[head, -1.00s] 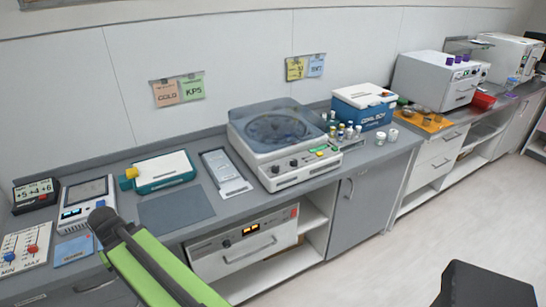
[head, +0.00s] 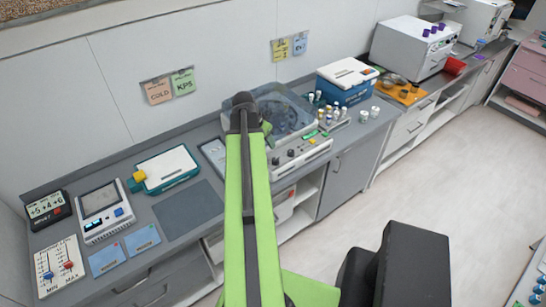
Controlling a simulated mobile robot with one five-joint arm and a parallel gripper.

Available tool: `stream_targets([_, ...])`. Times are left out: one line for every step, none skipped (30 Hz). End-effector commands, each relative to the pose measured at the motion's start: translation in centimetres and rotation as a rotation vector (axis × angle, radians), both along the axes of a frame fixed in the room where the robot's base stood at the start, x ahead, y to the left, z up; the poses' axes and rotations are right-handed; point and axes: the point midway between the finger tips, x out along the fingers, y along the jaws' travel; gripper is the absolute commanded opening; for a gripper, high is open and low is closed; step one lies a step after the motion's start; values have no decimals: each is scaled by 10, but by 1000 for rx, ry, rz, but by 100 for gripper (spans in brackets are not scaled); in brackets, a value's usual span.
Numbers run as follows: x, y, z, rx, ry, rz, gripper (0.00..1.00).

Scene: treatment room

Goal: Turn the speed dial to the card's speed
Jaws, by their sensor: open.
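The centrifuge (head: 318,150), a white box with a clear domed lid, stands on the grey counter. Two dark knobs show on its front panel, a right knob (head: 291,153) and a left knob (head: 276,161); I cannot tell which is the speed dial or read its setting. Wall cards include an orange one (head: 158,91) reading COLD, a green one (head: 182,82) reading KPS, a yellow one (head: 281,50) and a light blue one (head: 300,44), the last two too small to read surely. My green arm covers the centrifuge's left part. My gripper is not visible.
A blue cool box (head: 345,92) and several vials stand right of the centrifuge. To the left are a teal-and-white device (head: 166,168), a grey mat (head: 187,209), a white meter (head: 104,212), blue cards (head: 107,259) and a slider panel (head: 60,266).

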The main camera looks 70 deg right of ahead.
Motion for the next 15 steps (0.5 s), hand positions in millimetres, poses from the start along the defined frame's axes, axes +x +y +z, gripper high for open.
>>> stream_targets([0,-3,-11,0,0,0,52])
stream_targets([-1,-4,-15,0,0,0,52])
stream_targets([-1,-6,-22,0,0,0,52])
stream_targets([-2,-8,-28,0,0,1,52])
stream_targets([-2,-10,-34,0,0,1,52])
stream_targets([-3,-13,-42,0,1,2,52])
stream_targets([-4,-16,-48,0,1,2,52])
stream_targets([-4,-18,-55,1,0,2,52])
stream_targets([-5,-21,-64,1,-1,1,52])
stream_targets([-6,-24,-70,1,-1,1,52])
stream_targets([-7,-26,-77,1,-1,1,52])
stream_targets([-8,-30,-85,1,-1,1,52])
stream_targets([-9,-32,-91,1,-1,1,52])
stream_targets([-10,-35,-98,1,-1,1,52])
stream_targets([-10,-38,-106,1,0,2,52])
